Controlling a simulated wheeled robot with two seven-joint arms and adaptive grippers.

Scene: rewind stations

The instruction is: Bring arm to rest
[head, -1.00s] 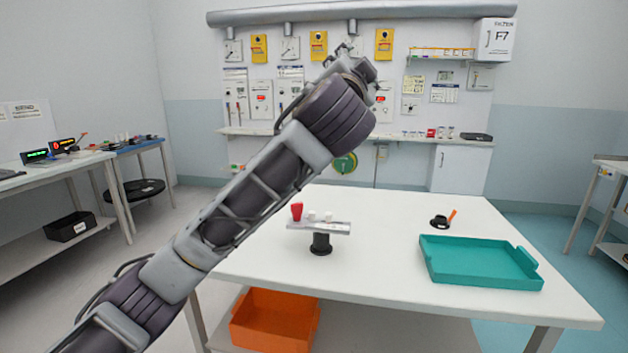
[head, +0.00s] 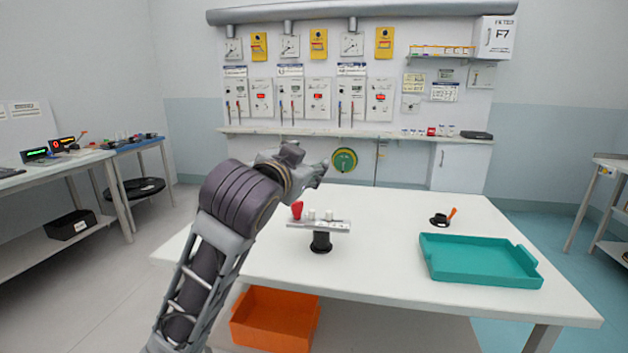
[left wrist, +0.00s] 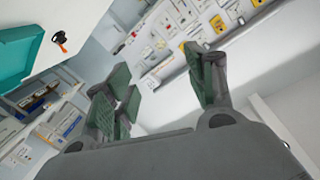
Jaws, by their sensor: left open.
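My left arm comes in from the bottom left of the head view. Its left gripper (head: 318,172) is above the white table (head: 380,215), up and behind the small stand (head: 320,240) that carries a red knob (head: 297,210) and white pegs. In the left wrist view the left gripper (left wrist: 165,90) has its green-padded fingers spread apart with nothing between them. My right gripper shows in neither view.
A teal tray (head: 440,272) and a black dish with an orange handle (head: 440,221) are on the table's right part. An orange bin (head: 275,325) sits below the table. A wall panel (head: 300,70) with gauges stands behind. The table's middle right is clear.

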